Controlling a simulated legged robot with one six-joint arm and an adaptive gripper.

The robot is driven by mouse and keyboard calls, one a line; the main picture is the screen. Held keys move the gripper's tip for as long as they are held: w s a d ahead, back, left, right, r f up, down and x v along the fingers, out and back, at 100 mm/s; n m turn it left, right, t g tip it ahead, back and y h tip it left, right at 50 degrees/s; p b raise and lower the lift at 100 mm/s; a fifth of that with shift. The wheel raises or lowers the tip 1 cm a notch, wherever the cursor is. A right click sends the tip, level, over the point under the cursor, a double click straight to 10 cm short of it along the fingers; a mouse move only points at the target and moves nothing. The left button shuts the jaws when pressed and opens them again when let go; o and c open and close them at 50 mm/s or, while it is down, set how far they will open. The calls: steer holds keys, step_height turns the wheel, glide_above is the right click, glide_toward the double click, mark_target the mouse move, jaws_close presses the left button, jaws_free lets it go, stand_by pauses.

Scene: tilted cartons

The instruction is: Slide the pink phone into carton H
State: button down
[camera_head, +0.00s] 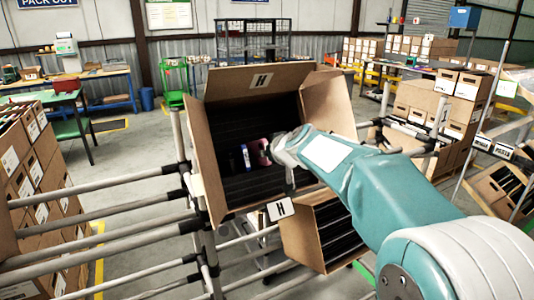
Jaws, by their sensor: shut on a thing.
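Carton H (213,160) is a tilted, open brown carton on the rack, with dark ribbed insides and an "H" label on its raised back flap. My gripper (270,153) reaches in from the right at the carton's mouth, its wrist in a pale cover. It is shut on the pink phone (264,146), of which only a small part shows at the fingertips. The phone is in front of the carton's dark inside; I cannot tell whether it touches the ribs. The fingers are small and partly hidden by the wrist.
A blue item (246,156) and a dark purple item (231,162) stand inside the carton, left of the phone. Carton side flaps (328,103) stick out at the right. A second open carton (298,243) sits below. Grey rack rails (100,240) run along the left.

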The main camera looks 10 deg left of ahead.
steer(key=shift+w+a+f, duration=0.15)
steer(key=shift+w+a, duration=0.05)
steer(key=shift+w, duration=0.1)
stand_by(0.4)
stand_by(0.4)
steer(key=c, duration=0.5)
jaws_free()
steer(key=shift+c, duration=0.2)
steer(key=v, duration=0.9)
steer(key=shift+s, duration=0.1)
